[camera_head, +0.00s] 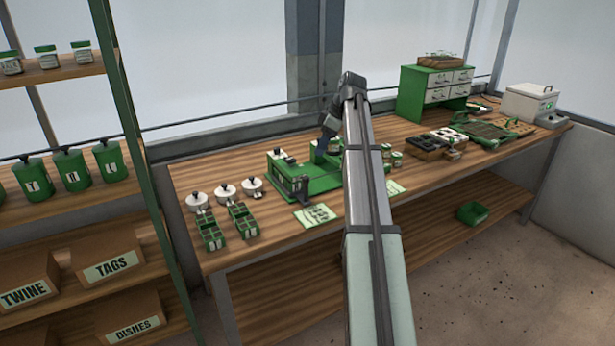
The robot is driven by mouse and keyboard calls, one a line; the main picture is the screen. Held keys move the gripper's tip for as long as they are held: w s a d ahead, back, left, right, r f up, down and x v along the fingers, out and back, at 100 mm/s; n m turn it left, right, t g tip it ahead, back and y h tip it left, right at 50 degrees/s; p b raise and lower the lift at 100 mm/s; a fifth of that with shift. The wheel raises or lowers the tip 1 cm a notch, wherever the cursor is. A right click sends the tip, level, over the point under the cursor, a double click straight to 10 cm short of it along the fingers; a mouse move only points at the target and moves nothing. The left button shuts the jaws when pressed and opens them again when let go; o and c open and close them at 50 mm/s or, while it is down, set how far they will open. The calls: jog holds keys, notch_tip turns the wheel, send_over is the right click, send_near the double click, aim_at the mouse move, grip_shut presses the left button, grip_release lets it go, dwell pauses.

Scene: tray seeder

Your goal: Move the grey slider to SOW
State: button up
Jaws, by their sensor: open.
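The green seeder (318,184) stands on the wooden bench, left of my arm. A dark grey part (303,189) shows at its front left; I cannot tell if this is the slider. No SOW mark can be read at this size. My arm reaches over the bench from the front and bends down at its far end. My gripper (322,150) points down over the back right part of the seeder. It is open, but its fingertips are small and unclear, and I cannot tell whether they touch anything. My arm hides part of the seeder's right side.
Several white lidded pots (225,193) and green seed trays (212,233) stand left of the seeder. A printed card (316,216) lies in front. Small jars (397,159), a green drawer cabinet (412,92) and a white box (527,102) are to the right.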

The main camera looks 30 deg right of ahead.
aim_at(307, 177)
jog(key=x, duration=1.3)
jog(key=shift+w+a+f, duration=0.1)
jog(key=shift+f, duration=0.05)
jog(key=shift+c, duration=0.2)
grip_shut()
